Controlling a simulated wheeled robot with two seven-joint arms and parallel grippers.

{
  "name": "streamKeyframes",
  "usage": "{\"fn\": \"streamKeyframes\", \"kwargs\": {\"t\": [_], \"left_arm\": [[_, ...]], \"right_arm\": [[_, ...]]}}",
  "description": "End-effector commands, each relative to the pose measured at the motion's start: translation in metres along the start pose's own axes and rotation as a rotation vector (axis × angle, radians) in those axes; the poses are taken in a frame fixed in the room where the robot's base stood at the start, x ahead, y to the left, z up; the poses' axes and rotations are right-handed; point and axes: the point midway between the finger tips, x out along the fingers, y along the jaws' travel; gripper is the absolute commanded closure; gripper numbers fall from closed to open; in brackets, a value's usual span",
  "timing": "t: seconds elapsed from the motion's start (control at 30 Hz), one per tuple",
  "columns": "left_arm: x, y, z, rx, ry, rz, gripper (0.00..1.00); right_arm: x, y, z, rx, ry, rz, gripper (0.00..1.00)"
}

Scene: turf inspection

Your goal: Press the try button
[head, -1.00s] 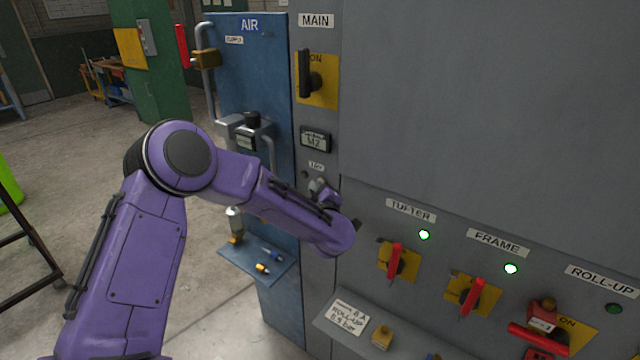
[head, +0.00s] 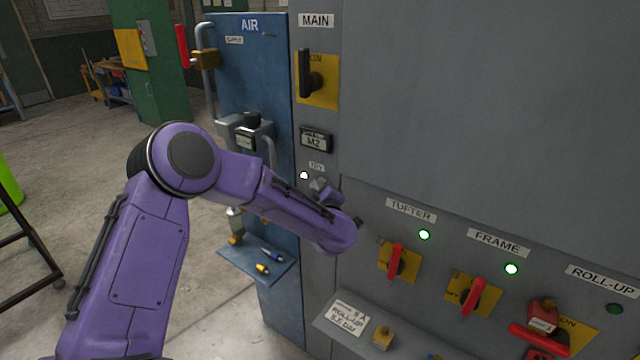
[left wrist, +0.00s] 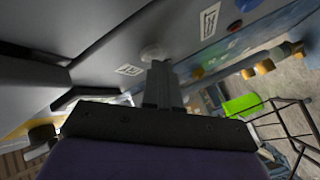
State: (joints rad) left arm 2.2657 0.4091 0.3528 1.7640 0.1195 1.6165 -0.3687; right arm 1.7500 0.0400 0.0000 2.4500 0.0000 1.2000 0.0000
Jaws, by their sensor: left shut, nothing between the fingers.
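The TRY label (head: 316,167) is on the narrow grey panel, below the small M2 display (head: 315,141). A small round lamp (head: 304,175) glows white just below and left of the label. My left gripper (head: 318,184) is shut and empty, at the panel just under the TRY label. It hides the spot behind its tips in the head view. In the left wrist view, the shut fingers (left wrist: 161,85) point at a pale round button (left wrist: 152,53) on the panel, and their tips appear to touch it. My right gripper is not in view.
The MAIN switch (head: 313,82) is above on a yellow plate. Red-handled TUFTER (head: 396,260), FRAME (head: 472,298) and ROLL-UP (head: 540,338) switches are to the right. The blue AIR panel (head: 250,85) with pipes stands left, above a small blue shelf (head: 245,262).

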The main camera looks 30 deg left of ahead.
Motion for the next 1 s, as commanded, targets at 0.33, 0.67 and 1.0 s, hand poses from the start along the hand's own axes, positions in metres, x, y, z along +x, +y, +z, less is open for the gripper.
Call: {"fn": "streamKeyframes", "kwargs": {"t": [0.33, 0.67, 1.0], "left_arm": [[-0.012, -0.007, -0.008, 0.000, 0.000, 0.001, 1.00], [-0.014, -0.009, -0.010, 0.001, -0.001, 0.001, 1.00], [-0.038, -0.026, -0.028, 0.002, -0.001, 0.001, 1.00]], "right_arm": [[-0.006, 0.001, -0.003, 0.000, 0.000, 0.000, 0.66], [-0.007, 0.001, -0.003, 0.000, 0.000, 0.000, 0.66], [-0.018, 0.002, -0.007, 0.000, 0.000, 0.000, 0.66]]}}
